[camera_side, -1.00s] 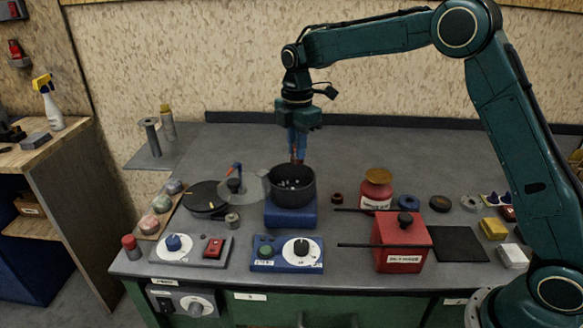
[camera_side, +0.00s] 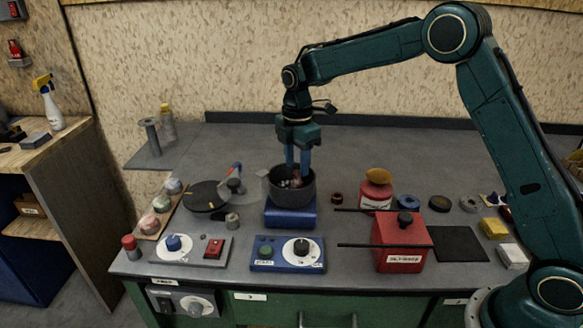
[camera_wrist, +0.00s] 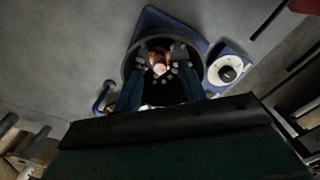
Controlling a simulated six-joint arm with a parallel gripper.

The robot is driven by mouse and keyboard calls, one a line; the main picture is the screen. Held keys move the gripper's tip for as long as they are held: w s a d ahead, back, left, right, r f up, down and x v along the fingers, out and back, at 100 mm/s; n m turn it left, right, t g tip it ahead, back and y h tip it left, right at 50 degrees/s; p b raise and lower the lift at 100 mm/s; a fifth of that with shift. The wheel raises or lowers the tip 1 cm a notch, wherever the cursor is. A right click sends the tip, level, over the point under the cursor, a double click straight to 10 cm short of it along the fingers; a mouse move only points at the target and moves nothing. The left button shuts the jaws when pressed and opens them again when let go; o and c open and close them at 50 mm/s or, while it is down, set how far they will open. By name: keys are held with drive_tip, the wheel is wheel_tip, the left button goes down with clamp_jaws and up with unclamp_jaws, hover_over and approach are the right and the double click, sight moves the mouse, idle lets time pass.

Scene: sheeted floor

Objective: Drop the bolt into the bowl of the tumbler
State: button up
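The tumbler is a dark round bowl (camera_side: 293,200) on a blue base (camera_side: 290,215) at the middle of the bench. Small pale pieces lie inside the bowl. The reddish bolt (camera_wrist: 159,58) is inside the bowl among them, small and partly hidden in the side view. My gripper (camera_side: 298,172) is above the bowl with its blue fingertips reaching down into its mouth. In the wrist view the two fingers stand wide apart (camera_wrist: 158,75), one on each side of the bolt, with gaps between.
A clear lid (camera_side: 250,188) with a knob stands left of the bowl. A blue control box with a white dial (camera_side: 301,250) is in front. A red jar (camera_side: 375,195) and a red box with rods (camera_side: 402,243) stand to the right. Bench behind the bowl is clear.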

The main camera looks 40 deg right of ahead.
drive_tip(key=shift+r, duration=0.2)
wheel_tip(320, 180, up, 14)
drive_tip(key=shift+f, duration=0.25)
idle(0.6)
idle(0.4)
drive_tip(key=s+d+r+m+t, duration=0.1)
drive_tip(key=s+r+m+t, duration=0.15)
drive_tip(key=s+m, duration=0.45)
drive_tip(key=s+d+r+m+t, duration=0.15)
drive_tip(key=s+r, duration=0.25)
drive_tip(key=s, duration=0.8)
drive_tip(key=s+f+m, duration=0.3)
drive_tip(key=s+m, duration=0.1)
drive_tip(key=s, duration=0.4)
drive_tip(key=s+f+m+t, duration=0.1)
drive_tip(key=s+f+m, duration=0.3)
drive_tip(key=s, duration=0.4)
drive_tip(key=shift+f+m+t, duration=0.2)
drive_tip(key=shift+m+t, duration=0.1)
drive_tip(key=shift+m, duration=0.05)
